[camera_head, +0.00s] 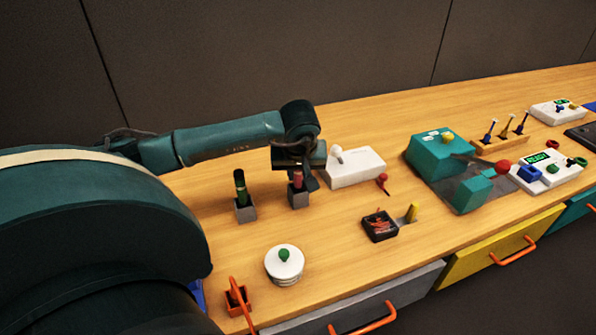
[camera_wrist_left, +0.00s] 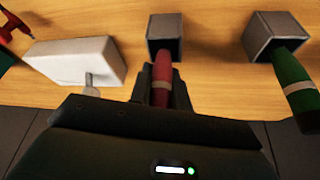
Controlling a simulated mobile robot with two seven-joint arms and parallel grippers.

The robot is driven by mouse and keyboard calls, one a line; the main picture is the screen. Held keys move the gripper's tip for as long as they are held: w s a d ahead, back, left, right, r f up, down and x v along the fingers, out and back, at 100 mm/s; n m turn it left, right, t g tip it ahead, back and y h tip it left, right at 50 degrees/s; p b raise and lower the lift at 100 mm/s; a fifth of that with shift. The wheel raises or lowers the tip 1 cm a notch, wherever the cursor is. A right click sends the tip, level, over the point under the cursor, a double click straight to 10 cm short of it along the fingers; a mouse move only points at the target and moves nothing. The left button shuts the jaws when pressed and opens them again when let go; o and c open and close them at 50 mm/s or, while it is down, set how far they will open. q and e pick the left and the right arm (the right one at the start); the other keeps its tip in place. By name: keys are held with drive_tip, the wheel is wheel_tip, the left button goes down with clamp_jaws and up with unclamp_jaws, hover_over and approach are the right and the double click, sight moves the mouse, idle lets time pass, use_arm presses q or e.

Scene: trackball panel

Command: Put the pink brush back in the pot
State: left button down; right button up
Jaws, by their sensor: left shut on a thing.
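The pink brush (camera_head: 297,180) is upright between the fingers of my left gripper (camera_head: 303,182), which is shut on it. It also shows in the left wrist view (camera_wrist_left: 162,68), between the dark fingers (camera_wrist_left: 161,93). A grey square pot (camera_head: 298,200) stands on the table directly below the brush. In the left wrist view the brush's far end overlaps the opening of this pot (camera_wrist_left: 165,23); how deep it sits inside is hidden. My right gripper is not in view.
A second grey pot (camera_head: 245,212) holding a green brush (camera_head: 241,186) stands to the left. A white box with a lever (camera_head: 354,169) is close on the right. A white lidded jar (camera_head: 285,265) stands nearer the front. The table between is clear.

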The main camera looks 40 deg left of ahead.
use_arm(q)
drive_tip(key=shift+f, duration=0.15)
drive_tip(key=c, duration=1.7)
unclamp_jaws()
drive_tip(key=shift+c, duration=0.2)
drive_tip(key=o, duration=0.4)
drive_tip(key=shift+r, duration=0.4)
drive_tip(key=v, duration=1.1)
drive_tip(key=shift+d+r, duration=0.1)
drive_tip(key=shift+r, duration=0.2)
drive_tip(key=shift+s, duration=0.15)
